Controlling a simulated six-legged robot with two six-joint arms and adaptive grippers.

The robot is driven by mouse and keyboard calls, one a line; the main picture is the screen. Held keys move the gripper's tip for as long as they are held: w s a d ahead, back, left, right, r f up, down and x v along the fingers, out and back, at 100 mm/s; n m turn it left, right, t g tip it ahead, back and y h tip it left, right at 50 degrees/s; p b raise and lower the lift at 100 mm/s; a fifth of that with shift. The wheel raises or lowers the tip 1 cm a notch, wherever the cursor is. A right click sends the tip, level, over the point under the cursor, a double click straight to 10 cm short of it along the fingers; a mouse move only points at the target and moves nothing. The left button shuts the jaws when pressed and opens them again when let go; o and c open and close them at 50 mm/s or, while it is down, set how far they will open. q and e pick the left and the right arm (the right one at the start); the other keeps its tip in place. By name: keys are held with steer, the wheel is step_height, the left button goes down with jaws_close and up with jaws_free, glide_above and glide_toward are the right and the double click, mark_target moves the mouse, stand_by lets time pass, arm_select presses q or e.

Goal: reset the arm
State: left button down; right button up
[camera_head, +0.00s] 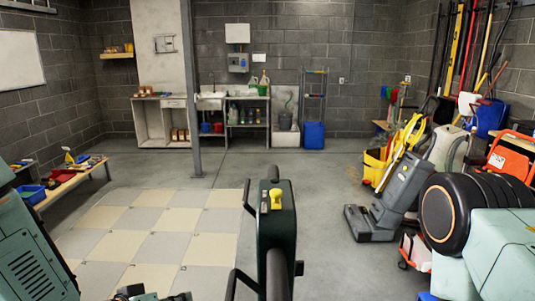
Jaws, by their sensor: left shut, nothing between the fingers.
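My left gripper (150,294) shows only as a small dark and green part at the bottom edge, left of centre. It is shut and empty, over the near edge of the tiled floor patch. Most of it and its arm are cut off by the frame. My right gripper is not in view.
A black ribbed roll (478,212) and a grey floor machine (398,198) crowd the right. A wooden bench (75,182) stands left. The pale tiled floor (150,225) is clear.

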arm_select(q)
steer(key=s+a+f+g+y+b, duration=0.1)
steer(key=s+f+g+y+b, duration=0.1)
steer(key=s+f, duration=0.8)
steer(key=s+a+f+g+y+b, duration=0.2)
steer(key=s+f+g+b, duration=0.2)
steer(key=s+f+b, duration=0.3)
steer(key=s+a+f+m+g+y+b, duration=0.1)
steer(key=s+f+g+b, duration=0.3)
steer(key=s+f, duration=0.9)
step_height(320, 180, down, 3)
steer(key=shift+s+a+f+y, duration=0.1)
steer(key=shift+s+a+y, duration=0.25)
steer(key=shift+a+y, duration=0.1)
